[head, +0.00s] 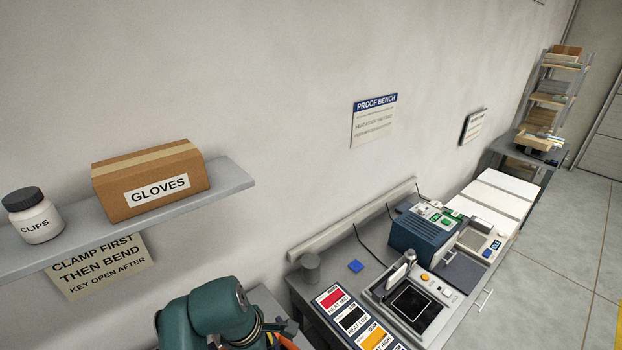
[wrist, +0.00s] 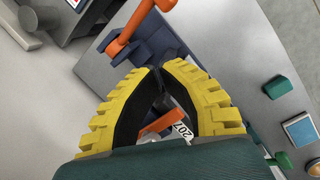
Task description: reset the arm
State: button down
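My gripper (wrist: 157,71) shows in the wrist view, with yellow ribbed outer sides and black inner faces. Its fingertips come together and nothing shows held between them. Just beyond the tips is a dark blue clamp-like part (wrist: 142,52) with an orange handle (wrist: 136,26); whether the tips touch it I cannot tell. Through the gap nearer the finger bases I see an orange piece (wrist: 160,126) and a white label reading 207 (wrist: 182,131). In the head view my teal arm fills the bottom, left of middle, and the gripper is out of sight.
A grey shelf (head: 236,181) carries a GLOVES box (head: 150,183) and a CLIPS jar (head: 34,218) above my arm. To the right a bench holds a blue machine (head: 420,237), a black-topped unit (head: 413,304) and coloured HEAT cards (head: 352,319). The floor (head: 560,265) beyond is clear.

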jog(key=w+d+r+m+t+y, duration=0.1)
jog(key=w+d+r+m+t, duration=0.1)
jog(key=d+r+m+t, duration=1.1)
jog(key=s+d+r+m+t, duration=0.1)
jog(key=s+r, duration=0.3)
jog(key=r, duration=0.5)
jog(key=s+d+r+m+t, duration=0.1)
jog(key=s+r+m+t, duration=0.3)
jog(key=r, duration=0.5)
jog(key=s+d+r+m+t, duration=0.1)
jog(key=s+r, duration=0.3)
jog(key=r, duration=0.5)
jog(key=shift+s+d+m+t+y+p, duration=0.3)
jog(key=shift+s+m+t+p, duration=0.1)
jog(key=shift+m+t, duration=0.4)
